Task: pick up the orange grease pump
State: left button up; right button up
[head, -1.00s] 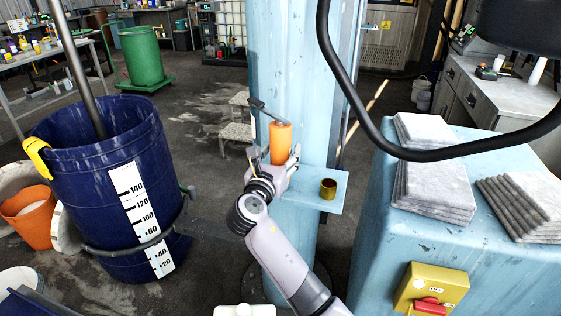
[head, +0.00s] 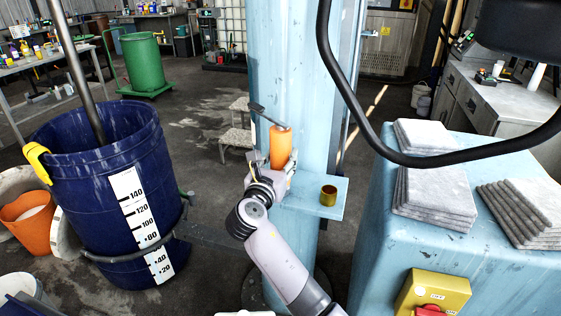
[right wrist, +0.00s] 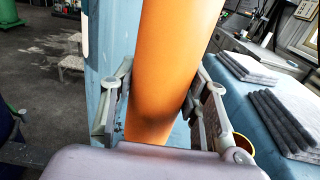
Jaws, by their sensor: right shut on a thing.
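The orange grease pump (head: 280,147) stands upright at the small light-blue shelf (head: 313,200) on the blue column, its dark handle sticking out to the upper left. My right gripper (head: 281,172) is shut on the pump's lower body. In the right wrist view the orange cylinder (right wrist: 168,70) fills the middle, with one finger on each side of it. The gripper hides the pump's foot, so I cannot tell if it touches the shelf. My left gripper is not in view.
A small brass cup (head: 328,195) stands on the shelf, right of the pump. A dark blue drum (head: 80,200) with a scale is at the left. Stacked grey slabs (head: 434,195) lie on the light-blue cabinet (head: 375,240) at the right. A black hose (head: 345,85) arcs across the upper right.

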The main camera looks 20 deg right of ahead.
aim_at(281, 148)
notch_tip(281, 148, up, 19)
jog(key=shift+r, duration=0.1)
jog(key=shift+w+p, duration=0.1)
jog(key=shift+p, duration=0.25)
jog(key=f+y+p, duration=0.1)
jog(key=f, duration=0.1)
jog(key=w+f+n+t+p, duration=0.1)
jog(key=f, duration=0.2)
jog(key=f+n+y+p, duration=0.1)
jog(key=f+p, duration=0.1)
jog(key=shift+w+d+f+t+y, duration=0.2)
jog(key=shift+d+t+y, duration=0.1)
jog(key=shift+d+t, duration=0.1)
jog(key=f+y, duration=0.1)
jog(key=f, duration=0.1)
jog(key=s+f+n+y+p, duration=0.1)
jog(key=f, duration=0.1)
jog(key=f+p, duration=0.1)
jog(key=f, duration=0.1)
jog(key=shift+s+a+f+n+t+y, duration=0.15)
jog(key=shift+s+a+n+t+y, duration=0.15)
jog(key=shift+n+y, duration=0.1)
jog(key=shift+a+f, duration=0.1)
jog(key=shift+f, duration=0.4)
notch_tip(281, 148, down, 2)
jog(key=b, duration=0.2)
jog(key=shift+b, duration=0.35)
jog(key=shift+p, duration=0.3)
jog(key=shift+f, duration=0.2)
